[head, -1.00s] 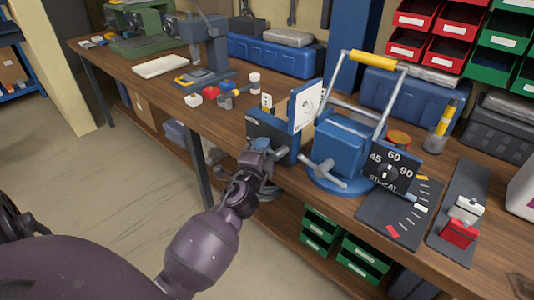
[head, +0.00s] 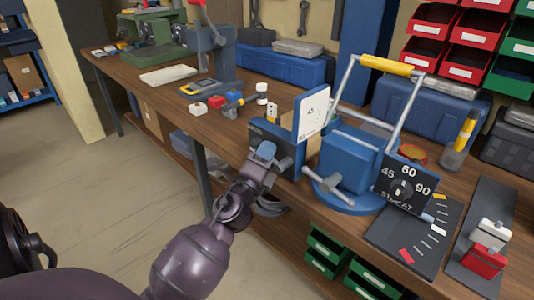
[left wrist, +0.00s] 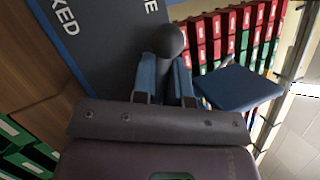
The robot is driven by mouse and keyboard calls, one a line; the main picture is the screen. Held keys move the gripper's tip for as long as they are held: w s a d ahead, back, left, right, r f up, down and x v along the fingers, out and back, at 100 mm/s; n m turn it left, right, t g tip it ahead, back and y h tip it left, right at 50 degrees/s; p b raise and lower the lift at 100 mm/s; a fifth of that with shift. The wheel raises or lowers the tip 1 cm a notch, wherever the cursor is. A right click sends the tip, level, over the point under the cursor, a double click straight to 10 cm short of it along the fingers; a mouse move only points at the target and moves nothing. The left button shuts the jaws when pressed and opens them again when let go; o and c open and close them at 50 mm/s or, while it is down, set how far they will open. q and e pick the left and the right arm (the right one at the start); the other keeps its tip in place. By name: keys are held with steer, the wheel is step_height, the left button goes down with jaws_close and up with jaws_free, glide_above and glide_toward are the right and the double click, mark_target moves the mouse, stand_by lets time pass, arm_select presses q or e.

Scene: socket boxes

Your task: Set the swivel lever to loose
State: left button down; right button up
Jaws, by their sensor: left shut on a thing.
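The swivel lever's dark round knob (left wrist: 169,42) shows in the left wrist view between the two blue fingers of my left gripper (left wrist: 166,78). The gripper is shut on the lever; the fingers hide its shaft. Behind it is a dark panel (left wrist: 105,45) with a blue edge, and the cut-off letters "KED" and "E" are readable. In the head view my left gripper (head: 263,152) is at the front of this dark panel (head: 285,149), at the bench's front edge, and hides the lever. My right gripper is not in view.
A blue swivel base unit (head: 348,160) with a cross handle (head: 327,186) and a yellow-gripped frame (head: 385,65) stands just right. A white dial plate (head: 312,112) rises behind the panel. An angle dial (head: 404,187) is further right.

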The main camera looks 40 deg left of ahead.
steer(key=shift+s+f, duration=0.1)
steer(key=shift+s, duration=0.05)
arm_select(q)
steer(key=c, duration=1.1)
jaws_free()
steer(key=shift+c, duration=0.2)
steer(key=b+v, duration=0.4)
steer(key=v, duration=0.7)
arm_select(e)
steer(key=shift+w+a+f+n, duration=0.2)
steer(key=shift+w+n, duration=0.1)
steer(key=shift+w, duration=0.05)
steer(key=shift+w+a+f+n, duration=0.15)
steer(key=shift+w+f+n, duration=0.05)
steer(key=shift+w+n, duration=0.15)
arm_select(q)
steer(key=shift+w, duration=0.1)
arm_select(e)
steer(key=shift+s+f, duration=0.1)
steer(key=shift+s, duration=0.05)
